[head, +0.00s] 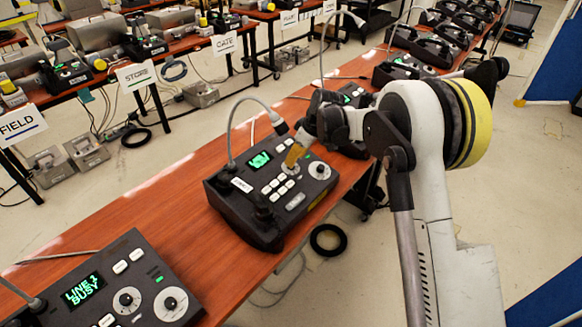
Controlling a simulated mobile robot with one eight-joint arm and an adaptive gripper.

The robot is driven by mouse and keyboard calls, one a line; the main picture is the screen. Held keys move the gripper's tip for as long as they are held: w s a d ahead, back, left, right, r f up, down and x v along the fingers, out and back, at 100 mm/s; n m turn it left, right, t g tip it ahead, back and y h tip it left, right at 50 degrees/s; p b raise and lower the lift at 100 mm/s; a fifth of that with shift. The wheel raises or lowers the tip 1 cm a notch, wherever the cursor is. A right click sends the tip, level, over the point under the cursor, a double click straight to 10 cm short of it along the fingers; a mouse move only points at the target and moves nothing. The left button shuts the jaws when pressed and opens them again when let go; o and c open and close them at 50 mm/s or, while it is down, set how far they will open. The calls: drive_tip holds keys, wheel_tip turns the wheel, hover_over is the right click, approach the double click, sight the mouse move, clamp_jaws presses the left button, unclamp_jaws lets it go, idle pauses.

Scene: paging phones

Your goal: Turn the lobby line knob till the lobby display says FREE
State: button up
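A dark console (240,218) sits mid-table with a small green-lit display (260,160), whose text is too small to read. Its white label (242,184) is also too small to read, so I cannot tell if it is the lobby one.
A nearer console at bottom left has a display (83,289) reading LINE and BUSY, with two knobs. A gooseneck microphone (255,105) arches over the middle console. More consoles line the wooden table (165,215) behind. Tables with signs stand at the back left.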

drive_tip(key=shift+b+x, duration=0.45)
drive_tip(key=shift+x, duration=1.4)
clamp_jaws()
drive_tip(key=m, duration=0.3)
drive_tip(key=shift+m+t, duration=0.3)
drive_tip(key=shift+m, duration=0.1)
drive_tip(key=shift+m+h+p, duration=0.3)
drive_tip(key=shift+m+p, duration=0.05)
drive_tip(key=shift+m, duration=1.55)
